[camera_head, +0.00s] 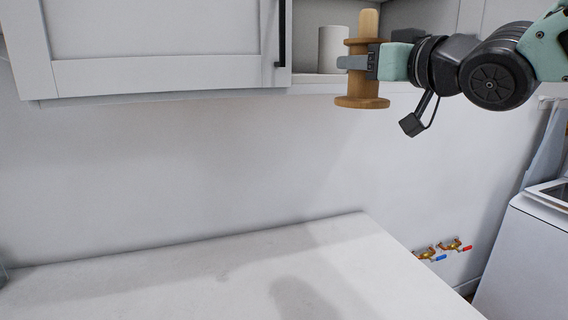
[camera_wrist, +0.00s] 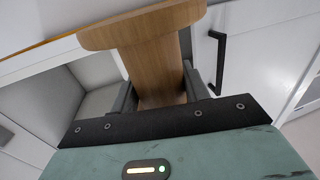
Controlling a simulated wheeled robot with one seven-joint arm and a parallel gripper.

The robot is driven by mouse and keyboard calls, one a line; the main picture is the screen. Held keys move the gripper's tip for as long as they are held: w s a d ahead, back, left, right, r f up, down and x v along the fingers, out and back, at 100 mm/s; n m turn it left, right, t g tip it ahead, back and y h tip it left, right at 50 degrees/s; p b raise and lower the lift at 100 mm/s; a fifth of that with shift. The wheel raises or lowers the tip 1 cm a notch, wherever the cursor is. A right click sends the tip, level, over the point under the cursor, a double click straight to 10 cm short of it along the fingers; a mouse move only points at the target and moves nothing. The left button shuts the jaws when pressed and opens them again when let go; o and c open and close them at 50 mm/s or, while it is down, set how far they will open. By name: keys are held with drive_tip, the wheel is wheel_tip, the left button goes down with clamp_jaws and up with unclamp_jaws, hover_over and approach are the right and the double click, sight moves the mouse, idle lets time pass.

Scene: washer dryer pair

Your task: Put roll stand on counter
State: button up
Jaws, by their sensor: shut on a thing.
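The wooden roll stand (camera_head: 362,102) is upright, with a round base and a pale post top. My gripper (camera_head: 357,62) is shut on its shaft and holds it in the air in front of the open upper cabinet, high above the counter. In the wrist view the roll stand (camera_wrist: 158,65) sits between the two dark fingers (camera_wrist: 160,88), with its wide disc toward the top of the picture. The white counter (camera_head: 200,285) is at the bottom of the head view, and its surface in view is bare.
A white cylinder (camera_head: 333,48) stands inside the open cabinet behind the roll stand. A closed cabinet door (camera_head: 155,45) with a dark handle is on the left. Valves (camera_head: 440,252) are on the wall right of the counter, and a white washer (camera_head: 525,260) stands at far right.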

drive_tip(key=w+d+f+m+h, duration=0.2)
drive_tip(key=d+f, duration=0.4)
drive_tip(key=f, duration=0.7)
drive_tip(key=w+d+f+m+t+h, duration=0.1)
drive_tip(key=d+f, duration=0.5)
drive_tip(key=f, duration=0.8)
drive_tip(key=w+d+f+m+t+h, duration=0.1)
drive_tip(key=w+d+f+m+h, duration=0.2)
drive_tip(key=f, duration=1)
drive_tip(key=w+d+h, duration=0.1)
drive_tip(key=d+h, duration=0.2)
drive_tip(key=d, duration=0.1)
drive_tip(key=shift+w+f, duration=0.3)
drive_tip(key=shift+w, duration=0.1)
